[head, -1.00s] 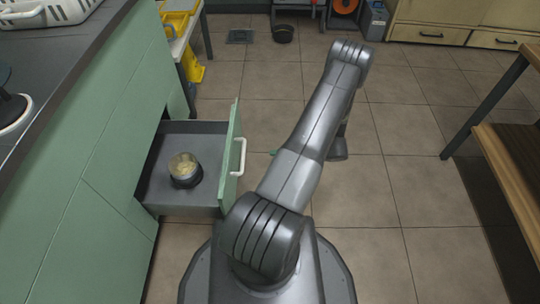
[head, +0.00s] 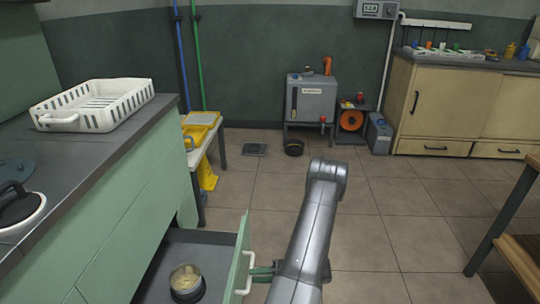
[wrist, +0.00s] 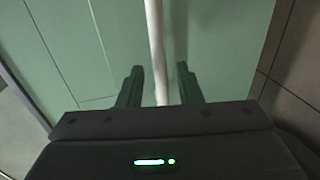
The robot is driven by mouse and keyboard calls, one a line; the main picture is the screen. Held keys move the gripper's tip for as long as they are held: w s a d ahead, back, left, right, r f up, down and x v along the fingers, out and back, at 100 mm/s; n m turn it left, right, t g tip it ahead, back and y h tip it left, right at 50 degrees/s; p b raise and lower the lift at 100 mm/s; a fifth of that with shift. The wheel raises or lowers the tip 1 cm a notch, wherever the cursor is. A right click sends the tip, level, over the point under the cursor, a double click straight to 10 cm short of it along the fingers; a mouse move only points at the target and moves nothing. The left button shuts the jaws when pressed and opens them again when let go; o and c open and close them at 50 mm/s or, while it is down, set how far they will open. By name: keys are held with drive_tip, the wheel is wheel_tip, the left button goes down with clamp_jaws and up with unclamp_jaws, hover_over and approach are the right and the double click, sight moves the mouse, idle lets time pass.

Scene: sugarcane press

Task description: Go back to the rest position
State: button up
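My gripper (wrist: 160,82) is open, its two dark fingers apart on either side of the white drawer handle (wrist: 155,45) in the wrist view, with a gap on both sides. In the head view my gripper (head: 262,272) shows partly beside the same handle (head: 249,272), mostly hidden behind my arm. The handle is on the green front (head: 238,262) of a pulled-out drawer. A small metal pot (head: 186,281) with pale contents stands inside the drawer.
A white basket (head: 95,105) is on the left counter. A yellow tray sits on a small table (head: 212,140). A grey machine (head: 311,100) and a black bowl (head: 293,147) are at the back. A wooden table (head: 515,250) stands at right. Floor between is clear.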

drive_tip(key=x, duration=0.3)
drive_tip(key=shift+a+f+b, duration=0.1)
drive_tip(key=shift+a+b, duration=0.05)
drive_tip(key=shift+b, duration=0.15)
drive_tip(key=shift+a, duration=0.25)
